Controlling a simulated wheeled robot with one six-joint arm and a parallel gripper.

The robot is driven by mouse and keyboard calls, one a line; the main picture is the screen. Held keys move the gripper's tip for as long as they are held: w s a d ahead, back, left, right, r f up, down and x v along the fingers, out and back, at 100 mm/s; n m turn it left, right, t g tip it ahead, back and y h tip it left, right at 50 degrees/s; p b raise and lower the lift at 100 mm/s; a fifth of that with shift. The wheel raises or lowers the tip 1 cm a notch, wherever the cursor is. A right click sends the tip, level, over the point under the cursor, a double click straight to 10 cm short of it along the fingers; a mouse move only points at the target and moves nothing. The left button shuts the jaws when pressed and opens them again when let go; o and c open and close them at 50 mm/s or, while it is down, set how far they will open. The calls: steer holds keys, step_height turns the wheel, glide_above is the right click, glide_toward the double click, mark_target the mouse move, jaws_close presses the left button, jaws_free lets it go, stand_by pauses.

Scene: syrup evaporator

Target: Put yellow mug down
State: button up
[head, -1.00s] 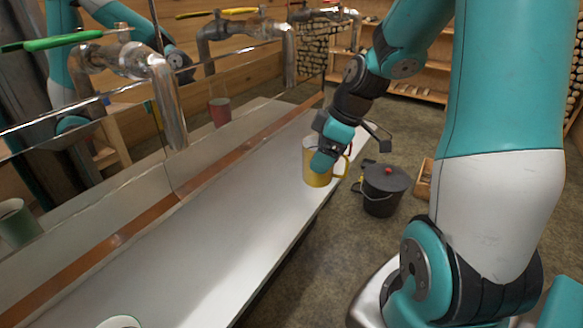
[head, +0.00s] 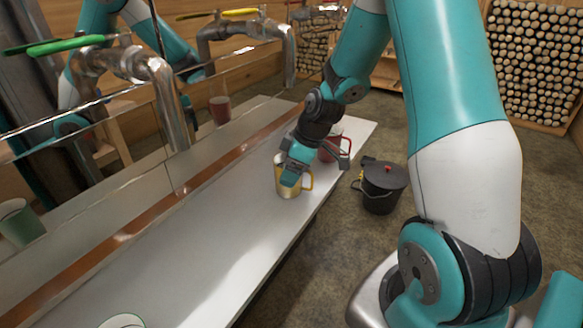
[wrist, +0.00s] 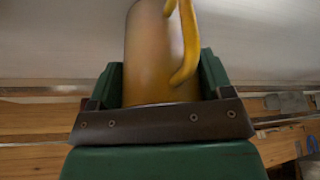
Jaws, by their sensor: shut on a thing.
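The yellow mug (head: 290,193) is upright over the long pale shelf (head: 190,235), near its front edge. My gripper (head: 291,176) is shut on the mug, with a teal finger across its near side. The mug's handle points right. In the wrist view the mug (wrist: 155,60) is between the green jaws (wrist: 160,95), with the yellow handle on its right side. I cannot tell whether its base touches the shelf.
A red mug (head: 325,155) stands just behind my gripper, partly hidden. A green mug's rim (head: 122,321) shows at the bottom edge. A black lidded bucket (head: 381,188) is on the floor at right. Metal taps (head: 150,75) overhang the shelf's back. The middle shelf is clear.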

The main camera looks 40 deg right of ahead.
steer(key=shift+f, duration=0.15)
steer(key=o, duration=1)
steer(key=shift+c, duration=0.2)
